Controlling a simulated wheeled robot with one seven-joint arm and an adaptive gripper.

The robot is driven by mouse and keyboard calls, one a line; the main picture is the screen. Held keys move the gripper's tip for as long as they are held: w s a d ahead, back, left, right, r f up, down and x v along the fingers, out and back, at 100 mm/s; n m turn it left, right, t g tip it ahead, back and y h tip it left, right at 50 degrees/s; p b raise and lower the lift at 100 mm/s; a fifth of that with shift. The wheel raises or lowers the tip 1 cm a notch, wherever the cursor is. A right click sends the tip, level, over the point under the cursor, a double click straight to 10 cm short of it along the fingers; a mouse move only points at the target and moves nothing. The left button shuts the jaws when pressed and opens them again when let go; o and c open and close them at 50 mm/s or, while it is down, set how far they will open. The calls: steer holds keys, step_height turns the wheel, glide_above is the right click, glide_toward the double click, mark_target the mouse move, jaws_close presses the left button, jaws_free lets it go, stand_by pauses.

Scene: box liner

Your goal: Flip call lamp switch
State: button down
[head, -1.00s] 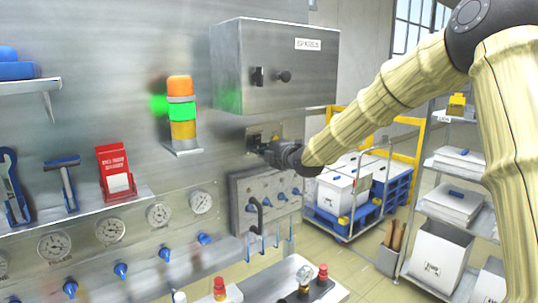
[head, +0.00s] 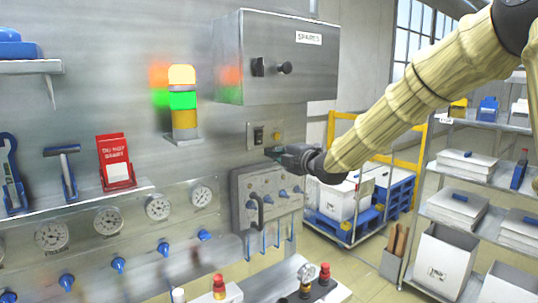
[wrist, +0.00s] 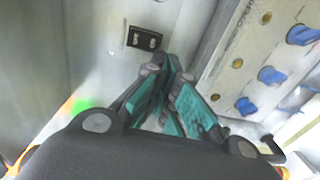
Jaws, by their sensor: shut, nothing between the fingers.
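The call lamp (head: 183,103) is a stacked light on the steel wall. Its top segment glows pale orange and its middle glows green, over a yellow base. A small dark switch (head: 259,135) sits on a plate right of the lamp, below the grey box; the switch also shows in the wrist view (wrist: 144,38). My gripper (head: 270,152) is shut and empty, just below and right of the switch, apart from it in the head view. In the wrist view its teal fingers (wrist: 172,80) point toward the wall below the switch. The switch's exact position is too small to tell.
A grey box (head: 285,60) marked SPARES juts out above the switch. A panel with blue knobs (head: 265,195) lies below my gripper. Gauges and blue valves line the lower wall. Carts and shelves (head: 465,190) stand at the right.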

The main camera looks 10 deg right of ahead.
steer(key=b+v, duration=0.2)
steer(key=v, duration=0.4)
steer(key=shift+f, duration=0.55)
steer(key=shift+s+d, duration=0.1)
steer(key=shift+d, duration=0.05)
